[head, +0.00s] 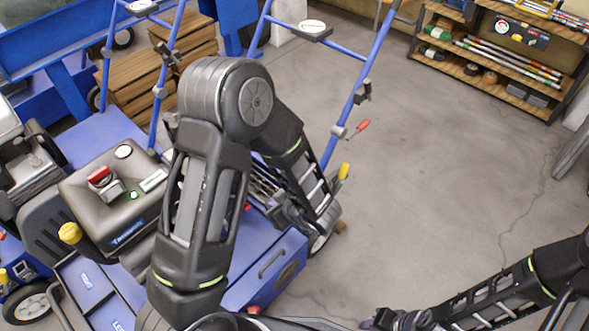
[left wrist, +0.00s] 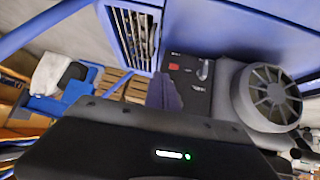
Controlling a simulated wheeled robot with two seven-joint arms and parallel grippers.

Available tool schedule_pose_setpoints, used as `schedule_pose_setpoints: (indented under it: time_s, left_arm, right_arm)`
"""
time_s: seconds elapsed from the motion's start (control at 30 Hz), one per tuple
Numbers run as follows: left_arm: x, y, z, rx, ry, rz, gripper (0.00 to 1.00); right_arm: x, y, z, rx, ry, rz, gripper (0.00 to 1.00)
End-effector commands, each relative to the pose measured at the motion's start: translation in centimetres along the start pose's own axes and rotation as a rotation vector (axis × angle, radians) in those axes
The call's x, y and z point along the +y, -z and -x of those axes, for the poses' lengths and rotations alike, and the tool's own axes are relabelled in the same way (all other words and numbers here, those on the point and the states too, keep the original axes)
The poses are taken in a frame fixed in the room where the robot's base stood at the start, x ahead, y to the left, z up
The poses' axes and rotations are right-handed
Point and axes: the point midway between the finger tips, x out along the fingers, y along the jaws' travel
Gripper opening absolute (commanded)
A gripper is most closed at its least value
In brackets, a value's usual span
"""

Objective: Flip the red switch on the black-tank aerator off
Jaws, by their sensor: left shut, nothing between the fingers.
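A dark tank (head: 112,195) tops the blue aerator at the left of the head view. A red part (head: 99,175) stands on its top. In the left wrist view a small red switch (left wrist: 174,66) sits on a black panel (left wrist: 188,78), beside a silver lever and left of a round fan cover. My left gripper (left wrist: 165,94) is shut and empty. Its dark fingers point at the panel, below and left of the red switch; I cannot tell whether they touch it. In the head view my left arm hides part of the aerator. My right gripper is at the bottom edge, its fingers unclear.
Blue handle bars (head: 357,88) rise behind the aerator, with red and yellow levers at the right one. A wooden shelf (head: 490,50) with rods and boxes stands at the back right. Stacked wooden crates (head: 140,75) are at the back left. The concrete floor (head: 430,170) at the right is clear.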

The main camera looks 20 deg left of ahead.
Motion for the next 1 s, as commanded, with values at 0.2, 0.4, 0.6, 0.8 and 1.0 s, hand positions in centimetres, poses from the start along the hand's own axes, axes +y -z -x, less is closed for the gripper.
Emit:
schedule_pose_setpoints:
  time_s: [0.2, 0.4, 0.6, 0.8, 1.0]
  left_arm:
    - [-3.0, 1.7, 0.1, 0.072, 0.13, 0.025, 0.0]
    - [-3.0, 1.8, 0.1, 0.077, 0.129, 0.014, 0.0]
    - [-3.0, 1.8, -0.1, 0.076, 0.128, 0.014, 0.0]
    - [-3.2, 1.7, -1.8, 0.076, 0.129, 0.015, 0.0]
    - [-3.7, 1.8, -5.0, 0.075, 0.13, 0.014, 0.0]
  right_arm:
    - [0.0, -0.2, -0.1, -0.003, 0.001, 0.001, 0.27]
    - [0.0, -0.1, -0.1, -0.002, 0.001, 0.001, 0.27]
    - [0.1, -0.1, -0.2, -0.002, 0.001, 0.001, 0.27]
    - [0.3, -0.1, -0.9, -0.001, 0.0, 0.0, 0.27]
    - [0.9, 0.0, -2.0, 0.001, -0.001, -0.002, 0.27]
